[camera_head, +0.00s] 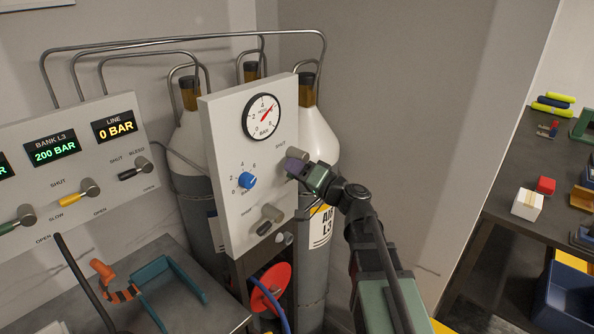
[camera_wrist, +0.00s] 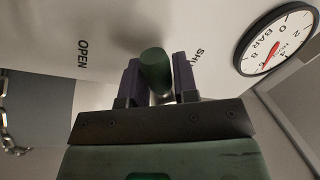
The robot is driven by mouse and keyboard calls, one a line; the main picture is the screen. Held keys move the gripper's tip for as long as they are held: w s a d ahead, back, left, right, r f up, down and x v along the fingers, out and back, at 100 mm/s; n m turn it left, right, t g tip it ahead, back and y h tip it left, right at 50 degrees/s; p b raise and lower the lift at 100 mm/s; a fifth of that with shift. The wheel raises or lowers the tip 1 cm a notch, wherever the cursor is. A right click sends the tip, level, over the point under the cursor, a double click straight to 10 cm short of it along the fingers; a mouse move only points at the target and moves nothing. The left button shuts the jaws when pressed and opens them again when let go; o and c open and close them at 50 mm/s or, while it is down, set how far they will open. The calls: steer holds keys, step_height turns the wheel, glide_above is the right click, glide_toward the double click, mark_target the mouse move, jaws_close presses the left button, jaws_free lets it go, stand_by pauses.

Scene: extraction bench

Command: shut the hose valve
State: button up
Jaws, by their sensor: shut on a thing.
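The hose valve has a grey knob (camera_head: 296,155) on the upright white panel (camera_head: 228,130), below the round gauge (camera_head: 263,117). The word SHUT is printed just above the knob. In the wrist view the valve's green handle (camera_wrist: 155,70) sits between my gripper's two purple fingers (camera_wrist: 157,80), and the gripper is shut on it. OPEN is printed left of the handle; SHUT, at right, is partly covered by a finger. In the head view my gripper (camera_head: 296,164) reaches the knob from the lower right and hides the handle. The gauge's red needle points up and right.
A blue knob (camera_head: 247,180) and another valve (camera_head: 271,213) lie lower on the panel. A red reel (camera_head: 270,287) with a blue hose is below. Gas cylinders (camera_head: 319,140) stand behind. The bank panel (camera_head: 75,180) is at left. A dark table (camera_head: 505,230) is at right.

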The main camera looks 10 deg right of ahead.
steer(key=m, duration=0.1)
steer(key=r+m, duration=0.1)
steer(key=m, duration=0.1)
steer(key=m+t, duration=0.1)
steer(key=shift+s+a+r+h+p, duration=0.15)
steer(key=shift+s+a+h+p, duration=0.05)
steer(key=shift+a+h+p, duration=0.1)
steer(key=shift+r+m+t+h+p, duration=0.2)
steer(key=shift+r+m+t+h, duration=0.1)
steer(key=shift+m, duration=0.9)
steer(key=shift+r+m+t+h+p, duration=0.2)
steer(key=shift+m+h, duration=0.1)
steer(key=shift+m, duration=0.9)
steer(key=o, duration=0.9)
steer(key=b+v, duration=0.2)
steer(key=v, duration=0.9)
steer(key=shift+w, duration=0.1)
